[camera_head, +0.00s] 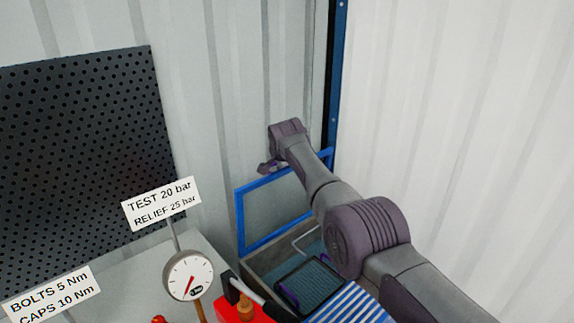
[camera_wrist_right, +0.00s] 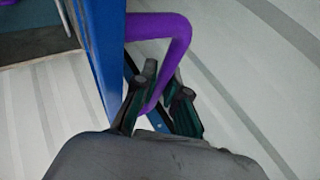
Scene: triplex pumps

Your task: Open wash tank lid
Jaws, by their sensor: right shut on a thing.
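The wash tank lid (camera_head: 240,215) is a blue-framed panel standing steeply raised at the back of the wash tank (camera_head: 256,276). Its blue edge (camera_wrist_right: 97,50) fills the left part of the right wrist view. A purple handle (camera_wrist_right: 178,35) sticks out from that edge. My right gripper (camera_wrist_right: 166,84) is shut on the handle, whose bar runs down between the fingers. In the head view the right gripper (camera_head: 268,167) is at the lid's top edge, small and partly hidden by my wrist. My left gripper is not in view.
A dark mesh basket (camera_head: 310,280) sits in the tank opening. A pressure gauge (camera_head: 188,275), a red block (camera_head: 245,308) and label signs stand to the left. A black pegboard (camera_head: 85,150) hangs on the wall. Corrugated walls are close behind and to the right.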

